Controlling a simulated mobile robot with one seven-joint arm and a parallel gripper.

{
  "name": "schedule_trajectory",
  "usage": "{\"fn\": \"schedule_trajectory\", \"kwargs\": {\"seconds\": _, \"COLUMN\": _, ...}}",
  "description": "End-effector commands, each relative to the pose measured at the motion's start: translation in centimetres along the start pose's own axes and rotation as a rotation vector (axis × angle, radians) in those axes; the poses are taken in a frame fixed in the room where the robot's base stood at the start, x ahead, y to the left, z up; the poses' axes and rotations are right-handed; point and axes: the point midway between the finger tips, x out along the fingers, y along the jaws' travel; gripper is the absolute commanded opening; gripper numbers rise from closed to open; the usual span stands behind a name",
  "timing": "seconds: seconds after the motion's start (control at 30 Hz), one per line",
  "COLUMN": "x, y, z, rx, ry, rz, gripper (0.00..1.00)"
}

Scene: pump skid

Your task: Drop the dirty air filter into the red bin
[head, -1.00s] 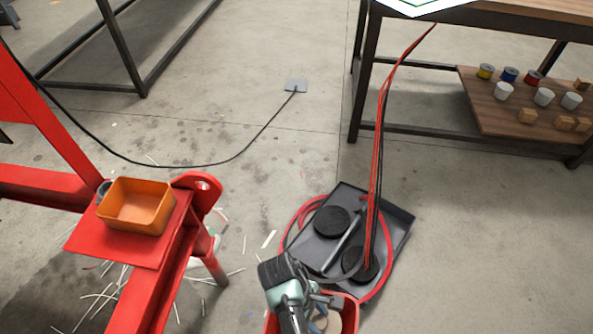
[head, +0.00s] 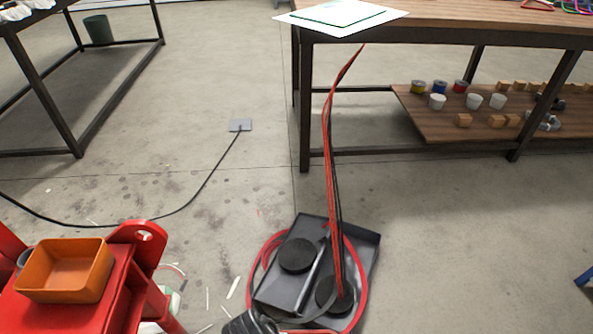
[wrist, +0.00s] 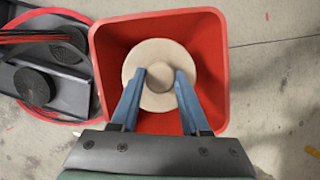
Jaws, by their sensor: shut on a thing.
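The dirty air filter (wrist: 159,52) is a round tan disc with a small round knob in the middle, seen in the wrist view. My gripper (wrist: 162,82) is shut on its knob, with a blue finger on each side. The red bin (wrist: 214,98) is below, and the filter lies inside the outline of its square opening. I cannot tell whether the filter is above the rim or below it. The disc hides much of the bin's floor. In the head view the bin is almost wholly below the picture's bottom edge, and my fingertips are out of sight.
A grey tray with black discs (head: 367,258) and red hose loops stands beside the bin, with cables rising to the workbench (head: 440,40). A red frame (head: 118,290) carrying an orange box (head: 65,272) is at left.

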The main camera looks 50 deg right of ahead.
Motion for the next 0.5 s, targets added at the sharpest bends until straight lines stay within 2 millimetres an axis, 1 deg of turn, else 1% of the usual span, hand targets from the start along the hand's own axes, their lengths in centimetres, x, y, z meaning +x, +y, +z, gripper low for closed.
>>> {"fn": "schedule_trajectory", "kwargs": {"seconds": 0.1, "x": -0.09, "y": 0.01, "z": 0.03, "rx": 0.000, "ry": 0.000, "rz": 0.000, "gripper": 0.00}}
{"fn": "schedule_trajectory", "kwargs": {"seconds": 0.13, "x": -0.09, "y": 0.01, "z": 0.03, "rx": 0.000, "ry": 0.000, "rz": 0.000, "gripper": 0.51}}
{"fn": "schedule_trajectory", "kwargs": {"seconds": 0.3, "x": -0.08, "y": 0.01, "z": 0.03, "rx": 0.000, "ry": 0.000, "rz": 0.000, "gripper": 0.81}}
{"fn": "schedule_trajectory", "kwargs": {"seconds": 0.5, "x": -0.07, "y": 0.00, "z": 0.03, "rx": 0.000, "ry": 0.000, "rz": 0.000, "gripper": 0.81}}
